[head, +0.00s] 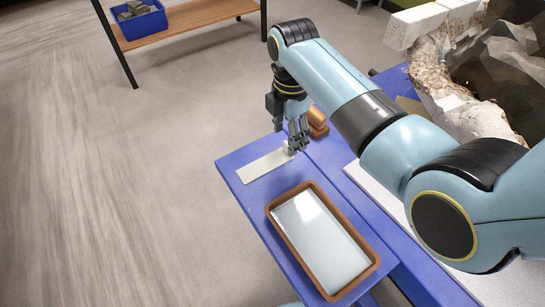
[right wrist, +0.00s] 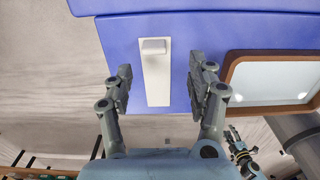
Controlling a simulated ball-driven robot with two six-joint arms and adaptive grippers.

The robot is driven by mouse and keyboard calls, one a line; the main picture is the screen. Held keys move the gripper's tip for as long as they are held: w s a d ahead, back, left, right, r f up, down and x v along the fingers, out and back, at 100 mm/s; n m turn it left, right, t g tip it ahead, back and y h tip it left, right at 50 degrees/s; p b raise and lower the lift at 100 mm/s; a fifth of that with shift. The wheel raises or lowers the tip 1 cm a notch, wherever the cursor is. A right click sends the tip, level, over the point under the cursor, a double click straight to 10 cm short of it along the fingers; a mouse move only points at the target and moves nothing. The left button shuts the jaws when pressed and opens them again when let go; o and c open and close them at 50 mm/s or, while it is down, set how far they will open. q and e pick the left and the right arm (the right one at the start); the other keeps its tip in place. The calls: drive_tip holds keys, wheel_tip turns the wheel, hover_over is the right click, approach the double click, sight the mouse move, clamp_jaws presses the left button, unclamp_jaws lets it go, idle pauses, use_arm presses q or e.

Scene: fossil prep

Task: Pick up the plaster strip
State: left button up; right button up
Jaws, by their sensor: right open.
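The plaster strip (head: 265,165), a long flat off-white piece, lies on the blue table (head: 229,162) near its left edge. In the right wrist view the strip (right wrist: 157,88) runs lengthwise between my fingers, with a small pale block (right wrist: 153,46) on its far end. My right gripper (head: 298,140) is over the strip's right end in the head view. It is open and empty; in the right wrist view its fingers (right wrist: 160,66) stand either side of the strip, apart from it. My left gripper (right wrist: 238,147) shows small at the lower right of that view; its jaw state is unclear.
A brown-rimmed tray (head: 278,237) with a pale shiny inside stands beside the strip. A brown object (head: 317,122) sits behind my right gripper. A large fossil-like piece (head: 455,105) is at upper right. A wooden bench (head: 190,17) holds a blue bin (head: 136,23).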

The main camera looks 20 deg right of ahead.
sight(287, 146)
drive_tip(key=f, duration=0.3)
drive_tip(key=f+b, duration=0.1)
drive_tip(key=shift+w+d+f, duration=0.3)
drive_tip(key=shift+w+f, duration=0.05)
drive_tip(key=shift+w, duration=0.05)
drive_tip(key=shift+f, duration=0.4)
drive_tip(key=shift+c, duration=1.1)
use_arm(q)
drive_tip(key=shift+w+d+f, duration=0.4)
drive_tip(key=shift+w+f, duration=0.15)
drive_tip(key=shift+w, duration=0.15)
use_arm(e)
drive_tip(key=c, duration=0.8)
drive_tip(key=shift+r, duration=0.1)
wheel_tip(287, 146, up, 10)
drive_tip(key=shift+p, duration=0.95)
use_arm(q)
drive_tip(key=shift+w+r, duration=0.1)
drive_tip(key=shift+r, duration=0.85)
